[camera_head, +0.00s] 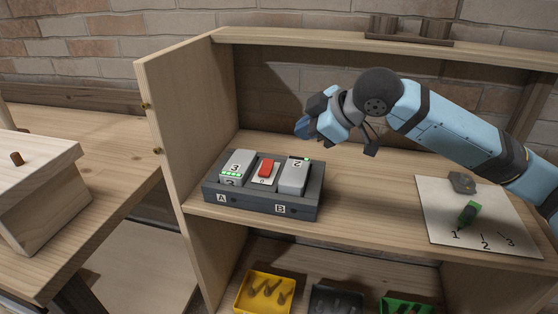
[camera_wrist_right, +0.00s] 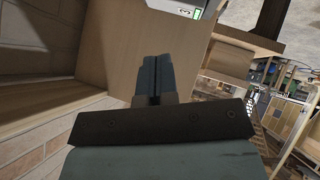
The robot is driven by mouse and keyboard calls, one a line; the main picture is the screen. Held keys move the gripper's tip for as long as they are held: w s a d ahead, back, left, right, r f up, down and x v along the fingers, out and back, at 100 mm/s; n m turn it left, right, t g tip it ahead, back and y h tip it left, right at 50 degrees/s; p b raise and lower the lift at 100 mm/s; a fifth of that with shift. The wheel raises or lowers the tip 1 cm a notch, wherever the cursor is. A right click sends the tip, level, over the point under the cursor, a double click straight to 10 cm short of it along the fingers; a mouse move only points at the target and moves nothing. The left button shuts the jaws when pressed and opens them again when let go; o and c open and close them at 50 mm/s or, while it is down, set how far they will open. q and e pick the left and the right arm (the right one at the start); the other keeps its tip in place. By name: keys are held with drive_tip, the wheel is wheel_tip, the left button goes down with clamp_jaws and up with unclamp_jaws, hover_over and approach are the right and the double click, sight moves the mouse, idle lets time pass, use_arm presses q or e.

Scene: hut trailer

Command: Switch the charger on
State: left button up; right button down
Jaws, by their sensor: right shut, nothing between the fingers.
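The charger (camera_head: 262,203) is a dark grey box on the wooden shelf, marked A and B on its front. A grey battery (camera_head: 237,166) labelled 3 sits in its left slot with lit green lights. A grey battery (camera_head: 293,176) labelled 2 sits in its right slot, with a small green light near its top. A red switch (camera_head: 266,169) is between them, above a small label. My right gripper (camera_head: 303,128) is shut and empty, above and behind the charger's right end, not touching it. In the right wrist view its fingers (camera_wrist_right: 154,80) are together. My left gripper is out of view.
A white sheet (camera_head: 480,212) numbered 1, 2, 3 lies right of the charger, with a green object (camera_head: 467,214) and a grey piece (camera_head: 462,182) on it. A wooden side panel (camera_head: 190,125) stands left. Yellow (camera_head: 264,292), dark and green bins are below.

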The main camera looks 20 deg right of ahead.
idle(0.3)
drive_tip(key=b, duration=0.3)
hover_over(266, 167)
drive_tip(key=s+d, duration=0.2)
drive_tip(key=f, duration=0.7)
drive_tip(key=shift+w+a, duration=0.2)
drive_tip(key=shift+w+d+f+b, duration=0.15)
drive_tip(key=shift+w+d+f, duration=0.1)
drive_tip(key=shift+f, duration=0.3)
drive_tip(key=shift+w+d+f+b, duration=0.1)
drive_tip(key=shift+d+f+b, duration=0.1)
drive_tip(key=shift+f, duration=0.35)
drive_tip(key=shift+w+d+f, duration=0.1)
drive_tip(key=shift+w+f, duration=0.1)
drive_tip(key=shift+f, duration=0.25)
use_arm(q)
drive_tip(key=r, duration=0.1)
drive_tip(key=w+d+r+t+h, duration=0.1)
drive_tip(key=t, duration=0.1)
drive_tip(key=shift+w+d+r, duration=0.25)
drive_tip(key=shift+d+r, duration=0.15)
